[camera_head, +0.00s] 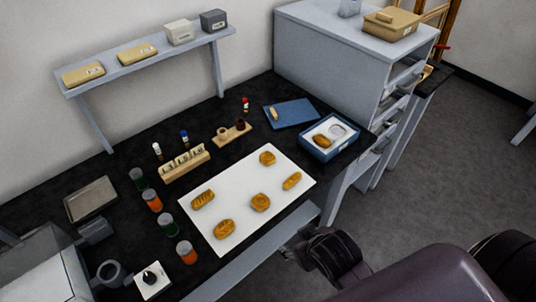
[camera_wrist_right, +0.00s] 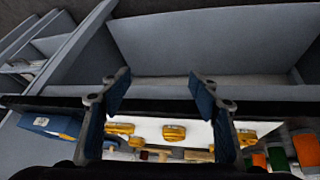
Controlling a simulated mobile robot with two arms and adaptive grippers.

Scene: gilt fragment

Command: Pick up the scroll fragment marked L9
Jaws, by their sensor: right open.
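Several golden-brown scroll fragments lie apart on a white sheet (camera_head: 235,220) on the black worktop. They are a left one (camera_head: 203,199), a front one (camera_head: 224,229), a middle one (camera_head: 260,202), a back one (camera_head: 267,158) and a right one (camera_head: 292,181). Their marks are too small to read, so I cannot tell which is L9. My right gripper (camera_wrist_right: 160,92) is open and empty. In the right wrist view, a fragment (camera_wrist_right: 174,132) shows beyond the fingers. My left gripper is not in view.
A blue tray (camera_head: 351,143) holds another fragment (camera_head: 322,141). A blue mat (camera_head: 291,106) lies behind. Orange and green jars (camera_head: 187,252) line the sheet's left side. A wooden rack (camera_head: 172,173) stands behind the sheet. A grey cabinet (camera_head: 325,60) stands at the back right.

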